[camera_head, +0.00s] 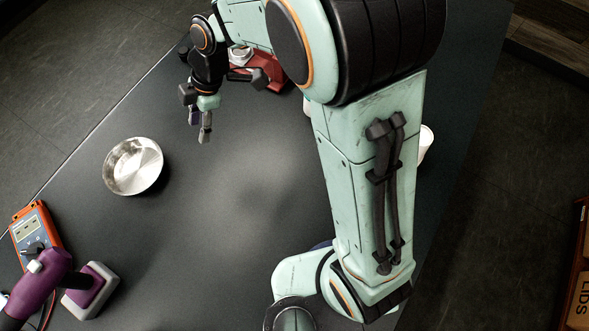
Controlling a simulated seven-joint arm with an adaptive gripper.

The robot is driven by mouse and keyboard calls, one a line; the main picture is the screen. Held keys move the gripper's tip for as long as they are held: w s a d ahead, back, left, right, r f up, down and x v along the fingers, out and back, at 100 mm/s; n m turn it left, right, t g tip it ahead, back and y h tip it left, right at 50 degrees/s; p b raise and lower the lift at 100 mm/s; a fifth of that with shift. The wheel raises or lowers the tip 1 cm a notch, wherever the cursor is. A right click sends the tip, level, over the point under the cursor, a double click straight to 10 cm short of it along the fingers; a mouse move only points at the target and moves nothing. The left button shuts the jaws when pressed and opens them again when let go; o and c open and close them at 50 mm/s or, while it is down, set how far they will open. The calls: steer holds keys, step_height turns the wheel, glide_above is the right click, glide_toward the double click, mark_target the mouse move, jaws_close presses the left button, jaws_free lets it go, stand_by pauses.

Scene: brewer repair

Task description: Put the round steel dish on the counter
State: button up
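The round steel dish (133,166) is a shiny, shallow, open bowl. It rests upright on the dark counter (240,215), left of the middle of the view, and looks empty. My gripper (201,127) is above and to the right of the dish, pointing down and clear of it. Nothing shows between its fingers. They are small and seen partly edge-on, so how far apart they are is unclear.
A red object (270,75) is partly hidden behind my arm. An orange meter (36,236) and a purple-handled tool (88,288) lie lower left. A white cup (425,141) stands right of my arm. The counter's middle is clear.

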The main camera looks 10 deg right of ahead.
steer(key=s+d+r+m+h, duration=0.1)
steer(key=s+d+r+m, duration=0.2)
steer(key=s+d+m, duration=0.5)
steer(key=s+d+r+m+h, duration=0.2)
steer(key=s+d+r+m, duration=0.1)
steer(key=s+d+m, duration=0.5)
steer(key=s+m, duration=0.2)
steer(key=m, duration=0.2)
steer(key=shift+s+d+m+h, duration=0.2)
steer(key=shift+d+m+h, duration=0.1)
steer(key=shift+d, duration=0.1)
